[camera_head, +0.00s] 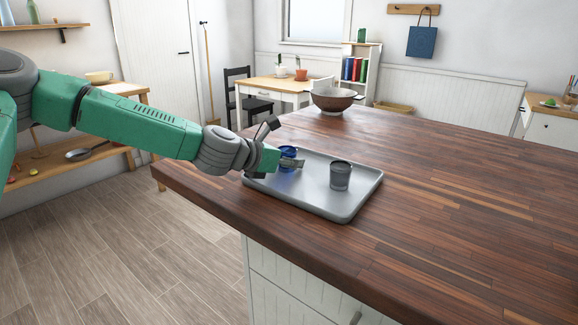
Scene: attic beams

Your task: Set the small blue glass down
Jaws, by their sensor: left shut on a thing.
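The small blue glass (288,152) is at the left part of a grey tray (345,212) on the wooden counter. My left gripper (287,161) is shut on the blue glass, with its fingers around the glass's side. The glass looks upright. Its lower part is partly hidden by the gripper, so I cannot tell whether its base touches the tray. A grey glass (340,175) stands upright on the tray to the right of the blue one. My right gripper is not in view.
The dark wooden counter (440,215) is clear to the right of the tray and in front of it. A brown bowl (334,99) stands at the counter's far end. A wooden shelf (75,160) with a ladle is at the left, beyond the floor.

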